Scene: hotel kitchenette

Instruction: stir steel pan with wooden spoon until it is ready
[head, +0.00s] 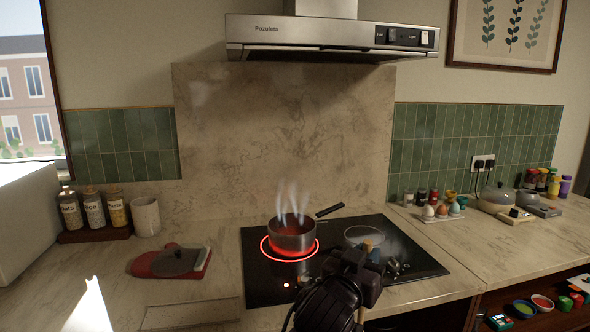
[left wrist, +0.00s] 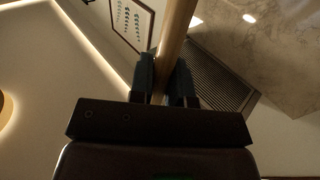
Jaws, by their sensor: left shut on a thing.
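The steel pan (head: 291,241) sits on the glowing front-left ring of the black hob, its dark handle pointing right and back. Reddish contents show inside, and steam rises from it. My left gripper (head: 362,262) is in front and to the right of the pan, over the hob's front. In the left wrist view my left gripper (left wrist: 163,82) is shut on a wooden shaft, the wooden spoon (left wrist: 177,30). My right gripper is not in view.
The black hob (head: 265,285) has a second ring to the right. A red mitt (head: 150,262) with a dark round thing lies left. Jars (head: 93,208) and a mug (head: 145,216) stand back left. An egg tray (head: 440,215) stands right. The hood (head: 330,40) hangs above.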

